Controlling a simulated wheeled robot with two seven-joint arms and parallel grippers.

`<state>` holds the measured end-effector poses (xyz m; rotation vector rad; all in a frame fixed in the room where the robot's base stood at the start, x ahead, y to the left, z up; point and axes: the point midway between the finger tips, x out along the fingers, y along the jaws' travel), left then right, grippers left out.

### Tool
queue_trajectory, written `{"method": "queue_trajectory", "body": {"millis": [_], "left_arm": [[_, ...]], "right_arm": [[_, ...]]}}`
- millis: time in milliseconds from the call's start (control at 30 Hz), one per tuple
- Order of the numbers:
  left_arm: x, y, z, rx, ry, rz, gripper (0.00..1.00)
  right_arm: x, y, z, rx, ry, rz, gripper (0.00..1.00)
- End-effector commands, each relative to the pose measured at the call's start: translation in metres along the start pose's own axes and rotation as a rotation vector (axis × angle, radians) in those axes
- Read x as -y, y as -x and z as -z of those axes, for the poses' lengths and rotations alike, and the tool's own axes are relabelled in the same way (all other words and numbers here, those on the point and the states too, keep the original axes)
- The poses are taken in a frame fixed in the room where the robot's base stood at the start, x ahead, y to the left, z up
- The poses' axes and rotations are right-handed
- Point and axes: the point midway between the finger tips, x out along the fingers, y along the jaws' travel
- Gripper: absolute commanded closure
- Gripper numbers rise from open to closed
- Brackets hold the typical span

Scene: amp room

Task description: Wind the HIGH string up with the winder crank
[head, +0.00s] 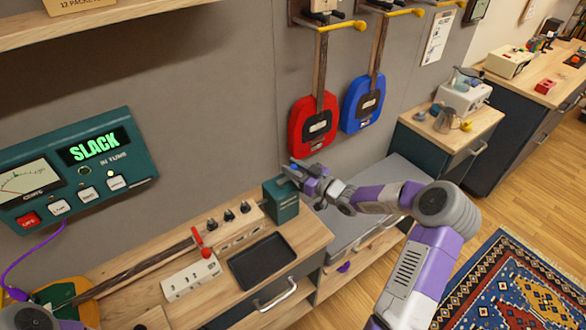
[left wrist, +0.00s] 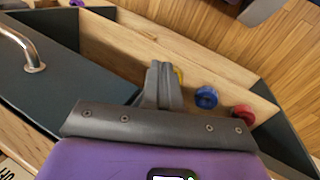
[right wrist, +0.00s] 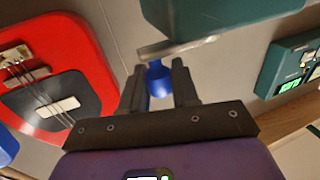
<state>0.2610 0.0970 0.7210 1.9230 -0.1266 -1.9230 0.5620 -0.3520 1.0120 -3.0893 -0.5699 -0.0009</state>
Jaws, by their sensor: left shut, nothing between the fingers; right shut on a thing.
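My right gripper (head: 296,174) is shut on a blue knob at the top of the teal box (head: 281,201) at the bench's right end. In the right wrist view the blue knob (right wrist: 159,80) sits between the fingers, below a grey metal bar beside the teal box. The instrument neck (head: 135,270) lies along the bench, with several black pegs (head: 228,215) on its headstock. The meter's display (head: 93,147) reads SLACK. My left gripper (left wrist: 164,85) is shut and empty above an open drawer; its fingertips are outside the head view.
A red-handled lever (head: 200,240) stands by a white block (head: 191,279). A black tray (head: 264,261) lies in front. The drawer holds a blue piece (left wrist: 206,97), a red piece (left wrist: 243,113) and a yellow piece. Red (head: 313,125) and blue (head: 363,101) guitars hang behind my right gripper.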

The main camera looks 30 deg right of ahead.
Motion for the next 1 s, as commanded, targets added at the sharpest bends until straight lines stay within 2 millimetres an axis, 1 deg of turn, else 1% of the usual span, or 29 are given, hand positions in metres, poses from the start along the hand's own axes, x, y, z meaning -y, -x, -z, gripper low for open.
{"method": "queue_trajectory", "body": {"millis": [167,367,900,1000], "left_arm": [[0.004,-0.011,0.001,0.000,0.000,0.000,1.00],[0.011,-0.029,0.001,0.000,0.000,0.000,1.00],[0.036,-0.095,0.004,0.000,0.000,0.000,1.00],[0.040,-0.105,0.005,0.000,0.000,0.000,1.00]], "right_arm": [[0.002,0.003,-0.003,0.002,0.001,-0.064,1.00],[0.006,0.009,-0.004,0.002,0.002,-0.184,1.00],[0.021,0.023,-0.005,-0.002,0.004,-0.588,1.00],[0.023,0.025,-0.004,-0.003,0.003,-0.665,1.00]]}}
